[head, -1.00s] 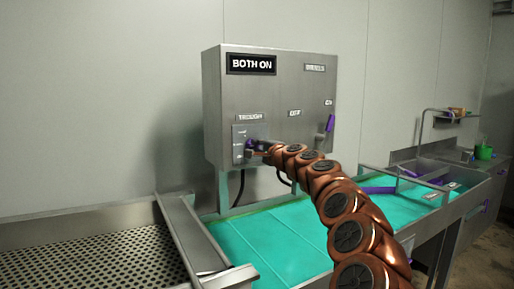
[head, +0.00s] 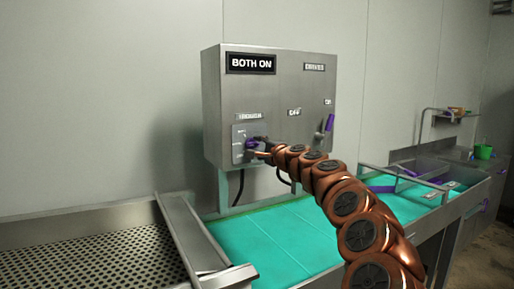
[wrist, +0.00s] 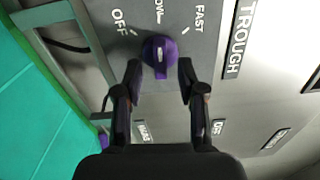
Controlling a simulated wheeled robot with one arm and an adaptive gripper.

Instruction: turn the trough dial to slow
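The trough dial (wrist: 160,54) is a round purple knob with a short white mark, on the control box under the TROUGH label (wrist: 240,40). Around it are the OFF label (wrist: 119,21), a partly cut-off SLOW label (wrist: 159,12) and the FAST label (wrist: 199,20). The white mark runs roughly up the picture, toward SLOW; its exact setting is hard to tell. My gripper (wrist: 160,75) is open, one finger on each side of the dial with visible gaps. In the head view, the dial (head: 251,143) is partly hidden by my gripper (head: 262,150).
The grey control box (head: 285,90) bears a BOTH ON sign (head: 251,64) and a purple lever (head: 329,123) right of the dial. Below is a teal-filled trough (head: 270,240). A perforated tray (head: 90,255) lies left, and a green cup (head: 484,152) stands far right.

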